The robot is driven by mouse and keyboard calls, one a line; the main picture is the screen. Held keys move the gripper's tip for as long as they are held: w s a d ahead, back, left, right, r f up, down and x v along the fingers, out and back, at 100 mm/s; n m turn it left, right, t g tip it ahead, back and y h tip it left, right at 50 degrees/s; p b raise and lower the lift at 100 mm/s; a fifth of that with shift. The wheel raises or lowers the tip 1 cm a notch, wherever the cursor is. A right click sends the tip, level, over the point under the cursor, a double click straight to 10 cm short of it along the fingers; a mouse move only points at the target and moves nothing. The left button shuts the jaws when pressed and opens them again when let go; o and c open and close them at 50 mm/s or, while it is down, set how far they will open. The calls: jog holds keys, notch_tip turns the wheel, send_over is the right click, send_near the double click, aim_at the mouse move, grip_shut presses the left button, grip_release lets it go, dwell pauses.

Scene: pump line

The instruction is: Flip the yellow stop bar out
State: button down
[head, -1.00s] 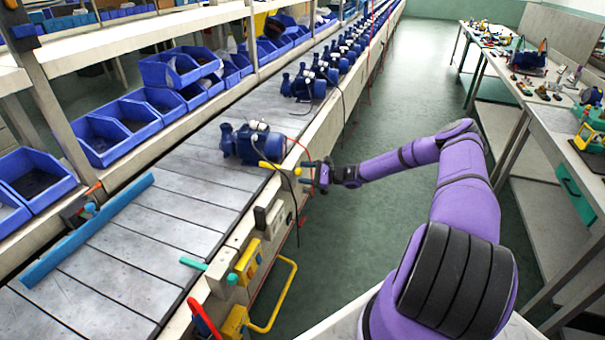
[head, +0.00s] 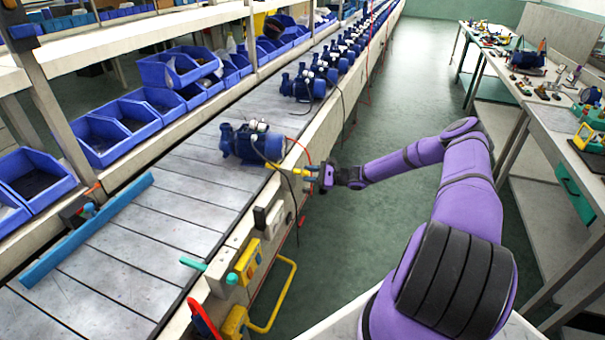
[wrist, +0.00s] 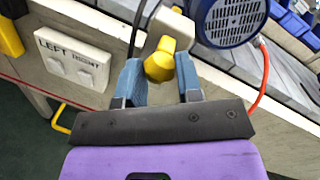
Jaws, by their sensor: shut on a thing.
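The yellow stop bar (head: 283,168) is at the near edge of the conveyor, beside the nearest blue pump (head: 252,143). In the wrist view the bar's yellow end (wrist: 160,62) sits between my two blue-grey fingers. My gripper (head: 313,174) is shut on this end, coming from the aisle side. It also shows in the wrist view (wrist: 158,84). The bar's far part is partly hidden behind its own end in the wrist view. The pump's round end (wrist: 232,18) is close behind, to the right.
A dark cable and an orange-red hose (wrist: 262,75) hang close to my gripper. A white LEFT/RIGHT switch box (wrist: 75,60) is on the conveyor side. A yellow box (head: 247,262) and a yellow rail (head: 283,297) stand nearer me. The aisle floor (head: 390,110) is clear.

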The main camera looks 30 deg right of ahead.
jog(key=s+a+v, duration=0.1)
jog(key=v, duration=0.6)
jog(key=shift+s, duration=0.15)
jog(key=shift+d+f, duration=0.1)
jog(key=shift+d, duration=0.05)
jog(key=c, duration=0.8)
grip_release()
jog(key=shift+s+d, duration=0.1)
jog(key=v, duration=1)
jog(key=shift+s+d, duration=0.25)
jog(key=shift+d, duration=0.05)
